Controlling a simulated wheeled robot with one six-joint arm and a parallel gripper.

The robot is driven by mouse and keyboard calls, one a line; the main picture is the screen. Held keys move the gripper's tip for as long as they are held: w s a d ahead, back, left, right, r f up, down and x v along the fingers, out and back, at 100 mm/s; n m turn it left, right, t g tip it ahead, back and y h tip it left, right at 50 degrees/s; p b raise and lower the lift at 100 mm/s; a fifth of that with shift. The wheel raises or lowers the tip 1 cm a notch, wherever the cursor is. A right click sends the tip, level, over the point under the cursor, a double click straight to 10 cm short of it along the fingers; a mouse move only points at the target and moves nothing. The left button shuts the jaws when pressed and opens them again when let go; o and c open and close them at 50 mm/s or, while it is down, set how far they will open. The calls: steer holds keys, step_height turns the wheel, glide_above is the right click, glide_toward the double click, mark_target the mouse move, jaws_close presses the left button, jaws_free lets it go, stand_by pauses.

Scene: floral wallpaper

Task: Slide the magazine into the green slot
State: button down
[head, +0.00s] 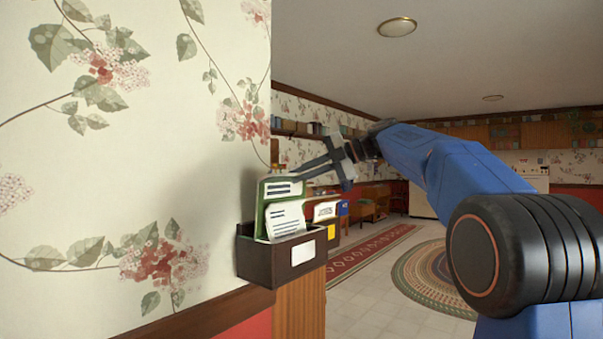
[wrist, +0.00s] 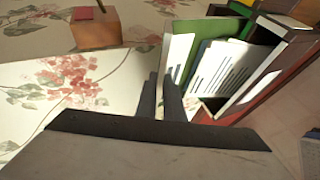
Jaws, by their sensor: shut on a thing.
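My gripper (head: 303,173) reaches in from the right to the upper edge of the papers in a dark brown wall rack (head: 262,258). In the wrist view its two fingers (wrist: 166,97) are close together at a thin white-and-green piece, which I take to be the magazine (wrist: 177,55). The fingers hide part of it. In the head view a white-and-green paper with dark print (head: 284,188) stands upright at the fingertips, its lower part hidden. A green folder (wrist: 208,33) and a printed white sheet (wrist: 222,68) stand beside it. I cannot tell which compartment is the green slot.
The rack's front bears a white label (head: 303,253). A further compartment with a yellow label (head: 331,231) lies behind it. The floral wall (head: 120,160) is close on the left. A brown block (wrist: 97,30) sticks out from the wall. The room is open to the right.

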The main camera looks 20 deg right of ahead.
steer(key=c, duration=1.8)
jaws_free()
steer(key=v, duration=1.7)
steer(key=shift+s, duration=0.15)
steer(key=shift+d, duration=0.1)
